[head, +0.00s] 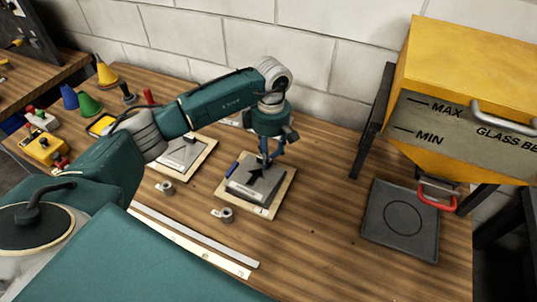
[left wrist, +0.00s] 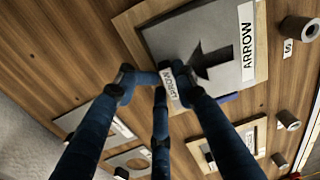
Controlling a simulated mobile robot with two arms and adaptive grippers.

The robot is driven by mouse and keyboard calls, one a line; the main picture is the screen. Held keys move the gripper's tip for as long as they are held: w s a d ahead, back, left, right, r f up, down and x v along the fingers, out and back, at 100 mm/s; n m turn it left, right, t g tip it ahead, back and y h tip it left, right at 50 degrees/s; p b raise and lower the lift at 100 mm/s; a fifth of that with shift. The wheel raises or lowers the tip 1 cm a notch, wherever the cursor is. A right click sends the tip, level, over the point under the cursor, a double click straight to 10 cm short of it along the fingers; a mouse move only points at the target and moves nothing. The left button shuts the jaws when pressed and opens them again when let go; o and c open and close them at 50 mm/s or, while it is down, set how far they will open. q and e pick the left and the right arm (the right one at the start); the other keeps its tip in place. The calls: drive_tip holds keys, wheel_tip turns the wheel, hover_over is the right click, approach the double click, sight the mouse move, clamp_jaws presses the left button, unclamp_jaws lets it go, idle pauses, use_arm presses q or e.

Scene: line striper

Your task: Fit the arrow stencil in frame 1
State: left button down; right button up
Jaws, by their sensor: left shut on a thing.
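The arrow stencil (head: 262,187) is a grey plate with a dark arrow cutout. It lies over a light wooden frame (head: 278,208) near the middle of the bench. In the left wrist view the stencil (left wrist: 220,38) shows a white label reading ARROW, and the wooden frame (left wrist: 130,22) shows around it. My left gripper (head: 266,160) points down at the stencil's far edge. In the left wrist view its blue fingers (left wrist: 165,88) are shut on a small labelled tab of the stencil. I cannot tell whether the plate sits flush in the frame. My right gripper is out of view.
A second wooden frame (head: 203,158) with a grey plate lies to the left. Small grey cylinders (head: 223,215) stand in front, with long white strips (head: 190,243) nearer. A yellow hopper (head: 460,90) and dark tray (head: 400,222) are at the right. Coloured cones (head: 106,73) stand far left.

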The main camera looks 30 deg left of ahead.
use_arm(q)
drive_tip(key=shift+n, duration=0.4)
drive_tip(key=shift+b, duration=0.4)
idle(0.9)
drive_tip(key=shift+f+b, duration=0.9)
drive_tip(key=shift+f, duration=0.1)
drive_tip(key=shift+f+n+b, duration=0.1)
drive_tip(key=shift+n+b, duration=0.2)
drive_tip(key=shift+b, duration=0.2)
idle(1.3)
drive_tip(key=c, duration=1.2)
unclamp_jaws()
drive_tip(key=shift+c, duration=0.8)
